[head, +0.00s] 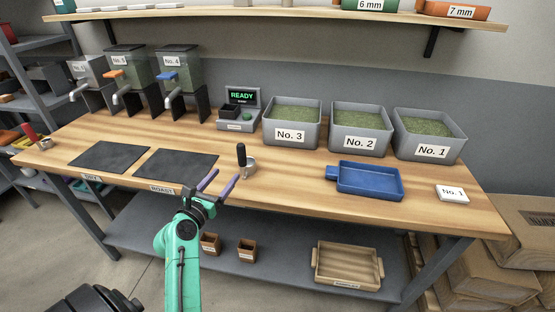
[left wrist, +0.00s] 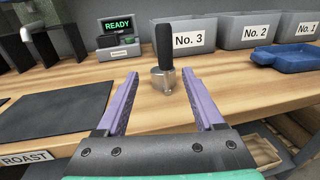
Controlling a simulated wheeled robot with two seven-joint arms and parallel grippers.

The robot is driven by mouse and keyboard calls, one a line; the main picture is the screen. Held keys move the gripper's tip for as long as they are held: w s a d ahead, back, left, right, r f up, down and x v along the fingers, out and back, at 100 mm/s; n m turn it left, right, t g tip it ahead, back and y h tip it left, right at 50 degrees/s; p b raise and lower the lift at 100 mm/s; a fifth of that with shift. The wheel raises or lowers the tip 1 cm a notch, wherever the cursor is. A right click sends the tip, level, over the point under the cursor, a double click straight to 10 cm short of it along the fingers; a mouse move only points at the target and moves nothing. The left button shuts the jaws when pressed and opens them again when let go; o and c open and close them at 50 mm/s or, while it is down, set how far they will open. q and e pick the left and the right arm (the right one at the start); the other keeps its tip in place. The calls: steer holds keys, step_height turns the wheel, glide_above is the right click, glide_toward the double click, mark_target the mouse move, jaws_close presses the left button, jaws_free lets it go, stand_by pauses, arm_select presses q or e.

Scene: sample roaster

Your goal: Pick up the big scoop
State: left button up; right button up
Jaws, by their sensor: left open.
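A scoop with an upright black handle and a metal cup (head: 248,168) stands near the front edge of the wooden bench, in front of the No. 3 bin. It also shows in the left wrist view (left wrist: 163,79). My left gripper (head: 223,181) is open and empty, in front of and slightly left of this scoop. In the left wrist view, the scoop stands beyond the purple fingers (left wrist: 160,88), roughly centred between them and apart from them. A second scoop with a red handle (head: 32,134) stands at the bench's far left. My right gripper is not in view.
Grey bins No. 3 (head: 268,133), No. 2 (head: 338,143) and No. 1 (head: 405,147) line the back. A blue tray (head: 340,186) lies right of the scoop. Two dark mats (head: 175,165) lie left. The scale (head: 236,125) reads READY. Bare wood surrounds the black-handled scoop.

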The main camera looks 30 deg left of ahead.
mark_target(239, 158)
arm_select(q)
steer(key=w, duration=0.1)
steer(key=w+r+p, duration=0.1)
steer(key=w, duration=0.1)
steer(key=w+r, duration=0.1)
steer(key=shift+w+d, duration=0.15)
steer(key=shift+w, duration=0.1)
steer(key=w, duration=0.1)
steer(key=w+a, duration=0.1)
steer(key=w, duration=0.1)
steer(key=w+f, duration=0.1)
steer(key=shift+w+a+p, duration=0.15)
steer(key=shift+w+p, duration=0.15)
steer(key=shift+p, duration=0.05)
steer(key=w, duration=0.4)
steer(key=shift+a+r, duration=0.15)
steer(key=shift+w+a, duration=0.1)
steer(key=shift+w, duration=0.15)
steer(key=shift+s, duration=0.1)
steer(key=c, duration=1.1)
jaws_close()
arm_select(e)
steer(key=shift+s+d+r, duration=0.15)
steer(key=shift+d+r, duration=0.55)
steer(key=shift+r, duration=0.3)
